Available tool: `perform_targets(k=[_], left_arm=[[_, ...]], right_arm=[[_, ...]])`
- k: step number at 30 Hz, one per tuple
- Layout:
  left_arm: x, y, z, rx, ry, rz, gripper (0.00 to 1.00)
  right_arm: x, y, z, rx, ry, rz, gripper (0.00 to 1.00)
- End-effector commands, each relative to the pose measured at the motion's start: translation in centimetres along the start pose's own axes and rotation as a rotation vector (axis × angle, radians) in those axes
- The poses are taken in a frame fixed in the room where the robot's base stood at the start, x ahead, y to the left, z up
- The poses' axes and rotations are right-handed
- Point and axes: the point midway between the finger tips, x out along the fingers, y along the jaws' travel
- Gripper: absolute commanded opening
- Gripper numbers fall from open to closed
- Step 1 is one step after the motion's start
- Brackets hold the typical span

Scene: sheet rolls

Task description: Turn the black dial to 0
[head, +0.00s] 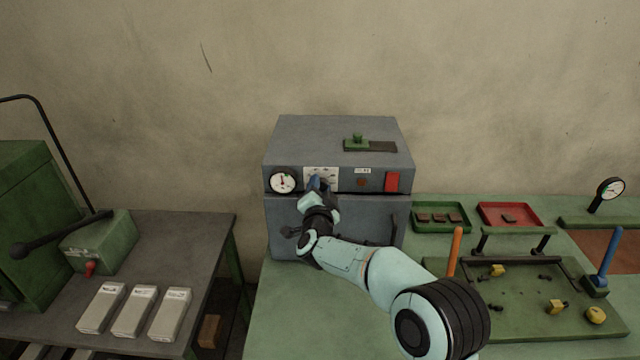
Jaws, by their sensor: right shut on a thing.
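A grey cabinet (338,215) stands on the green bench, with a control panel across its upper front. A white marked plate (321,171) on the panel shows just above my right gripper (317,184). My right gripper is shut at this plate, on the black dial. The gripper and wrist cover the dial, so its pointer and setting cannot be read. My left gripper is not in view.
A round gauge (283,181) sits left of the plate, a red switch (392,182) right. Green (441,229) and red (509,227) trays and a lever fixture (522,300) stand right. A grey table (190,228) with white blocks (134,311) stands left.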

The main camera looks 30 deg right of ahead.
Motion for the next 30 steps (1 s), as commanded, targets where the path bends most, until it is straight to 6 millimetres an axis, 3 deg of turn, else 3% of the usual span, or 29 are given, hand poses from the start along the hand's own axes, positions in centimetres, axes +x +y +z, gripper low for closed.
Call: perform_targets(k=[18,30], left_arm=[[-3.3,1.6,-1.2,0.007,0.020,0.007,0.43],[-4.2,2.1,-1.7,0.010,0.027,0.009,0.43]], right_arm=[[0.0,-0.1,-0.1,-0.550,-0.001,0.000,0.05],[0.0,0.0,0.0,-0.732,0.000,-0.001,0.05]])
